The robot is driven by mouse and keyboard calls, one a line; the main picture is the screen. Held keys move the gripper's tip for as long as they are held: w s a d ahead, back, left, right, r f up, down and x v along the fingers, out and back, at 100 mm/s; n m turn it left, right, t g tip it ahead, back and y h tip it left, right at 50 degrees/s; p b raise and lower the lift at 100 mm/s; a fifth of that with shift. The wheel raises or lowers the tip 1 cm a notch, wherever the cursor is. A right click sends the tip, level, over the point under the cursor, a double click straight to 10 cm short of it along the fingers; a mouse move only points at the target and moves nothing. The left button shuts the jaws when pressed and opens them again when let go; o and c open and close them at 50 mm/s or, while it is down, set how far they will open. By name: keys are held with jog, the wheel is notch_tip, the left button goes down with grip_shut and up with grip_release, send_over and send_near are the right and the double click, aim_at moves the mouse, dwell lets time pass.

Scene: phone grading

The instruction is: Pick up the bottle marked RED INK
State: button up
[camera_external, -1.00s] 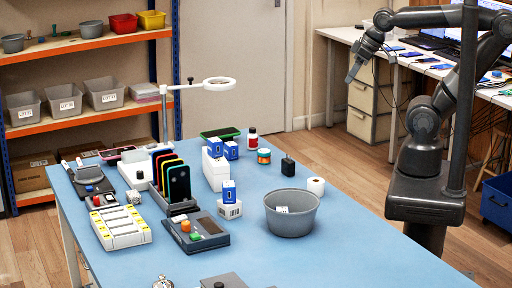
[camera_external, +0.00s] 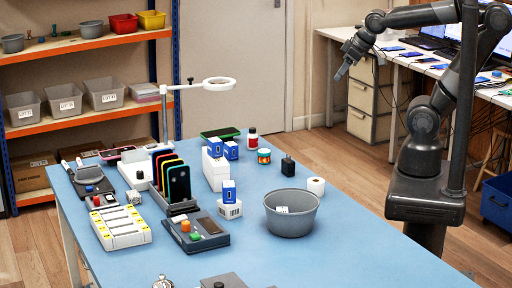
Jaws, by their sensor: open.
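A small bottle (camera_external: 252,139) with a red and white label and a dark cap stands upright near the far right edge of the blue table (camera_external: 345,240). Its lettering is too small to read. My gripper (camera_external: 340,76) is open and empty, in the air to the right of the bottle and higher in the picture, beyond the table's far right edge. It is well apart from the bottle.
Close to the bottle are a green-and-orange jar (camera_external: 264,156), a black adapter (camera_external: 288,166), a green-edged phone (camera_external: 220,134) and blue-and-white boxes (camera_external: 231,149). A grey tub (camera_external: 292,213) and a white roll (camera_external: 316,186) stand nearer. A magnifier lamp (camera_external: 219,84) rises behind.

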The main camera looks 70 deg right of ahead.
aim_at(253, 129)
jog(key=w+d+f+n+t, duration=0.1)
jog(key=w+d+f+t, duration=0.15)
jog(key=w, duration=0.45)
jog(key=w+d+f+n+t, duration=0.1)
jog(key=w+d+f, duration=0.3)
jog(key=w, duration=0.4)
jog(key=w+d+f+n+t, duration=0.1)
jog(key=w+d+f+t, duration=0.2)
jog(key=w, duration=0.4)
notch_tip(253, 129, down, 16)
jog(key=r+n+t+y, duration=0.1)
jog(key=n+t+y, duration=0.15)
jog(key=y, duration=0.65)
jog(key=shift+t, duration=0.3)
jog(key=x, duration=0.5)
jog(key=shift+s+a+f, duration=0.15)
jog(key=shift+a+f, duration=0.05)
jog(key=shift+a, duration=0.2)
jog(key=shift+f+x, duration=0.15)
jog(key=shift+x, duration=1.2)
jog(key=shift+f+x, duration=0.15)
jog(key=shift+x, duration=1.15)
jog(key=shift+c, duration=0.5)
jog(key=c, duration=0.9)
